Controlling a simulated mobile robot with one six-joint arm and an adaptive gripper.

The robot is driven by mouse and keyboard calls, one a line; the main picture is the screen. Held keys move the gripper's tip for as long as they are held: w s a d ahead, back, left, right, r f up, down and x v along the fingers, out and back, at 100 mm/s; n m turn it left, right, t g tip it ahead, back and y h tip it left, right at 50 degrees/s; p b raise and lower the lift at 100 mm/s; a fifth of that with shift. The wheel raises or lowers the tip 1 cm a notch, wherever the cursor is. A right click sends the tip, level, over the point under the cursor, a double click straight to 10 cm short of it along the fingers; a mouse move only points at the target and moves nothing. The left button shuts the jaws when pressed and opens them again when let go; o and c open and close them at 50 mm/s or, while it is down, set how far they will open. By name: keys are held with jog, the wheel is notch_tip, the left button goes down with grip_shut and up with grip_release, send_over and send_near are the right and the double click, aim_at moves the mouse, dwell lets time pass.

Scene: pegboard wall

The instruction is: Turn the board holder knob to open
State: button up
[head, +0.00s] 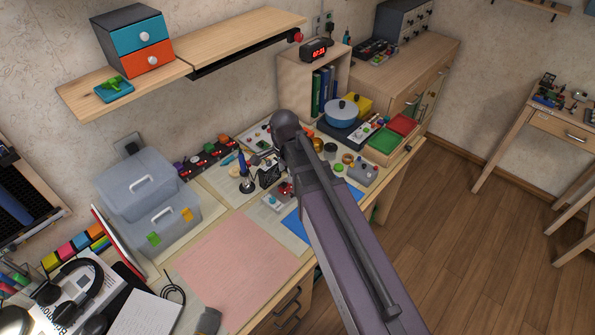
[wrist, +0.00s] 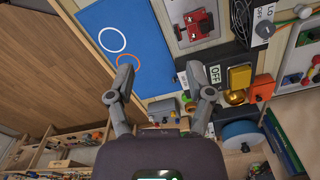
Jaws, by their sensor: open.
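A red vise-like piece on a pale plate, which looks like the board holder (wrist: 194,29), is at the top centre of the wrist view. It also seems to show as a small red shape in the head view (head: 285,188), beside my arm. I cannot clearly tell its knob from its other parts. My gripper (wrist: 160,78) is open and empty in the wrist view, its two fingers spread apart. The red piece lies beyond the fingertips, up and to the right, and does not touch them. In the head view my arm hides much of the gripper.
A blue mat (wrist: 125,45) with ring marks lies beside the red piece. A panel with an OFF label (wrist: 214,74), a yellow block (wrist: 240,77) and other controls crowd the right. A soldering iron stand (head: 246,182) stands nearby.

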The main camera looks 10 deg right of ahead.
jog(key=shift+s+d+r+n+p, duration=0.35)
jog(key=shift+s+d+n, duration=0.25)
jog(key=shift+d+n, duration=0.25)
jog(key=shift+s+d+r+n+p, duration=0.3)
jog(key=shift+s+d+n, duration=0.35)
jog(key=shift+n, duration=0.3)
jog(key=shift+w, duration=0.1)
jog(key=shift+d, duration=0.1)
jog(key=s+d+n, duration=0.7)
jog(key=n, duration=0.3)
jog(key=shift+d, duration=0.2)
